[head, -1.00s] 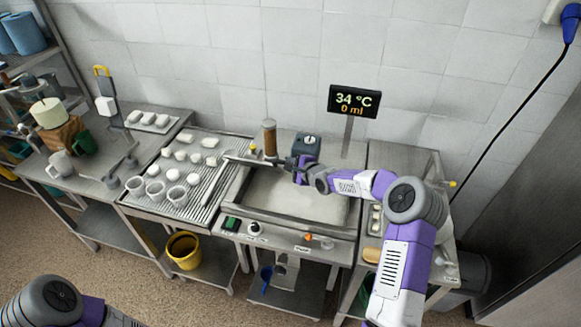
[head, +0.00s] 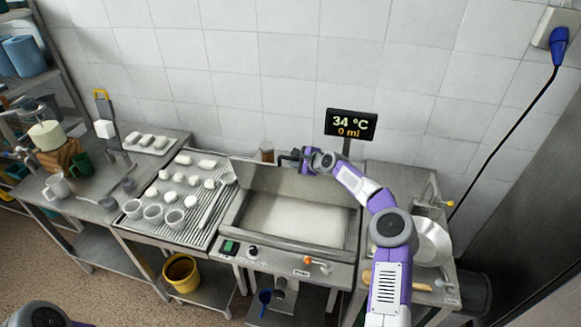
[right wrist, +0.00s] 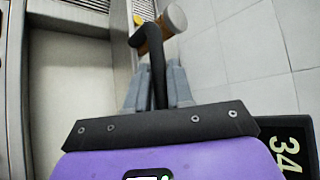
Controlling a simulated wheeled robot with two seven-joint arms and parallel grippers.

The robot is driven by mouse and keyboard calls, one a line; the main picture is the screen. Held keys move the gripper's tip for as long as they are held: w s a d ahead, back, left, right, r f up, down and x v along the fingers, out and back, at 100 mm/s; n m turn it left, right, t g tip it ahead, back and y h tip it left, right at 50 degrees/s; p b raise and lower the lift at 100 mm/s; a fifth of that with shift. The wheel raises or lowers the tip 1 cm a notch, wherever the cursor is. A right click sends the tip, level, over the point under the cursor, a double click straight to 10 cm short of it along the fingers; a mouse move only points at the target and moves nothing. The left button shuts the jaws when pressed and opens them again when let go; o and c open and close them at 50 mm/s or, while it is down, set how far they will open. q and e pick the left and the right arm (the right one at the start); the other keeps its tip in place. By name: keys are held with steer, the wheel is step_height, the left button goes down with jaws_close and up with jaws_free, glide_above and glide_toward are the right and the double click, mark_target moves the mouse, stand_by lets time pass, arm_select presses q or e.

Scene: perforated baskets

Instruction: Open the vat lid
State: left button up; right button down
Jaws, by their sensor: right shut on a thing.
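The vat (head: 240,222) is a steel basin in the middle of the bench with a whitish surface inside. Its lid (head: 285,181) stands raised along the back edge, and the basin is uncovered from above. My right gripper (head: 297,159) is at the top edge of the lid. In the right wrist view the gripper (right wrist: 157,95) is shut on a bent black handle (right wrist: 157,62), between its grey fingers. My left gripper is out of view; only a piece of my left arm shows at the lower left.
A display (head: 351,123) stands behind the vat. A brown cylinder (head: 267,153) is just left of the gripper. A ribbed draining table (head: 180,232) with white lumps and perforated baskets is on the left. A steel bowl (head: 432,243) is on the right.

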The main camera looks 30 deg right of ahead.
steer(key=shift+w+d+r, duration=0.2)
steer(key=shift+w+d, duration=0.15)
steer(key=shift+w, duration=0.15)
steer(key=c, duration=1.1)
jaws_free()
steer(key=b+v, duration=0.2)
steer(key=v, duration=0.5)
steer(key=shift+s, duration=0.3)
steer(key=shift+r, duration=0.1)
